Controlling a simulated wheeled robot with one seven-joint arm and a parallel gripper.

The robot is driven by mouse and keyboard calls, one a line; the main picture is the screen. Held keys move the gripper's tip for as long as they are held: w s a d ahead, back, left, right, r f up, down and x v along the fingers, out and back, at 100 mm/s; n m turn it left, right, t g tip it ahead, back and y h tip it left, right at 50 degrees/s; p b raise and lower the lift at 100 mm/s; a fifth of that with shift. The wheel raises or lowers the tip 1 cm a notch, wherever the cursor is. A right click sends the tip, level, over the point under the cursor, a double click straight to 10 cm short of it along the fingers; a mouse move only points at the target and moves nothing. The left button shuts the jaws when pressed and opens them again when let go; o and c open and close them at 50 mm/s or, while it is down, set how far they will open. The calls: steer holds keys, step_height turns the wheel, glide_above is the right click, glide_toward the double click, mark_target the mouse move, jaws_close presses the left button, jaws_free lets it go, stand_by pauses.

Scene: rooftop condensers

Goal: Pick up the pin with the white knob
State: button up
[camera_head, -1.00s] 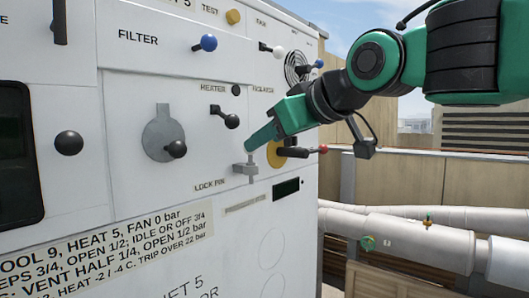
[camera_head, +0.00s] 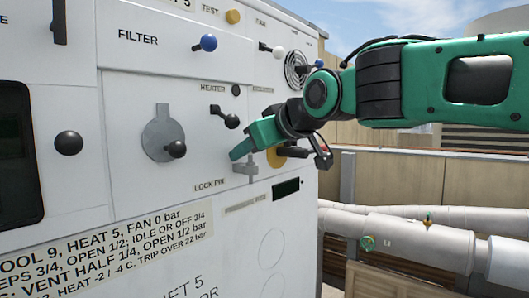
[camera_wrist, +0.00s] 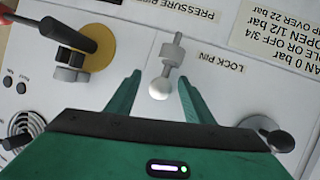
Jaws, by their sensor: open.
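The pin with the white knob (camera_wrist: 159,89) sits in a grey holder (camera_wrist: 172,50) on the white panel, beside the LOCK PIN label. My gripper (camera_wrist: 157,79) is open. In the wrist view the white knob lies between its two green fingers, with a gap on both sides. The picture does not tell the depth between knob and fingers. In the head view my gripper (camera_head: 238,155) is just above and in front of the grey holder (camera_head: 245,168), and the white knob is hidden.
A yellow disc with a black handle (camera_wrist: 92,48) is close to the left finger in the wrist view. A dark knob (camera_wrist: 268,130) is on the right. In the head view a black HEATER lever (camera_head: 231,121) stands out above my gripper. Pipes (camera_head: 400,240) run at the right.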

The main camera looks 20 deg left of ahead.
steer(key=c, duration=1.1)
steer(key=shift+r, duration=0.15)
steer(key=shift+r, duration=0.55)
step_height(320, 180, up, 6)
steer(key=s+d, duration=1.1)
steer(key=d, duration=0.3)
steer(key=shift+s+d+r, duration=0.1)
steer(key=shift+r, duration=2.1)
